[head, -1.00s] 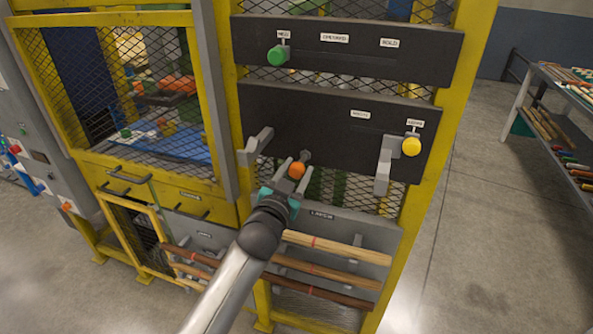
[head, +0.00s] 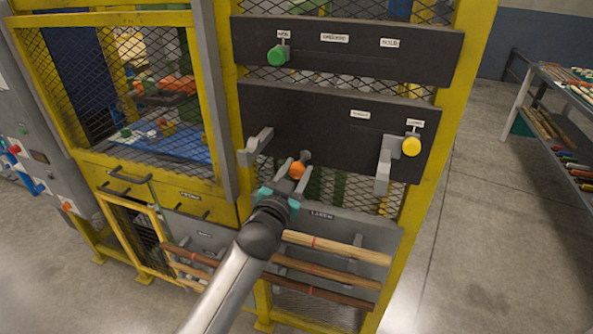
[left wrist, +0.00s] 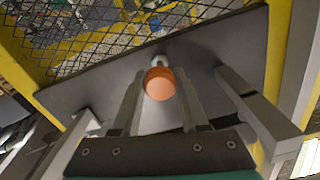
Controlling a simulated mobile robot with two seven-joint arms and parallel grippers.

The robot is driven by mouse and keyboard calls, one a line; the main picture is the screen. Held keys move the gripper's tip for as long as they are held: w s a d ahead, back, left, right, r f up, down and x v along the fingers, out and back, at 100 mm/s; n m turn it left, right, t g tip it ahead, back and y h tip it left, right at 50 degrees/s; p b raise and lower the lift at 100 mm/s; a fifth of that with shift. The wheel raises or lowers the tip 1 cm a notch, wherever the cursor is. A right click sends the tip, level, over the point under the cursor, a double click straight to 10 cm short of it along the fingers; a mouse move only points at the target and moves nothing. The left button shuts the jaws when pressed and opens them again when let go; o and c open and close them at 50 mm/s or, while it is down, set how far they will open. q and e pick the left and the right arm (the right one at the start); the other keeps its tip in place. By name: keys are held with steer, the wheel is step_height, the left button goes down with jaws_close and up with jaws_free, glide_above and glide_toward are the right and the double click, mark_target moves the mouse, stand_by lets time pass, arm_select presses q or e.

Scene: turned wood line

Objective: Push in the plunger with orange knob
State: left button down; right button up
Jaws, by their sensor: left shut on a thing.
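My right gripper is not in view.
Grey brackets (head: 256,146) jut out nearby. Wooden rods (head: 335,248) lie across the front below. Open floor and a shelf (head: 560,125) are at the right.

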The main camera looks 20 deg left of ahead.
mark_target(302, 162)
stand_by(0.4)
arm_select(q)
steer(key=shift+w+d+b, duration=0.1)
steer(key=shift+w+b, duration=0.45)
steer(key=shift+w, duration=1)
steer(key=c, duration=0.8)
jaws_free()
steer(key=shift+o, duration=1.4)
steer(key=shift+w, duration=0.25)
steer(key=shift+o, duration=0.4)
steer(key=shift+s, duration=0.1)
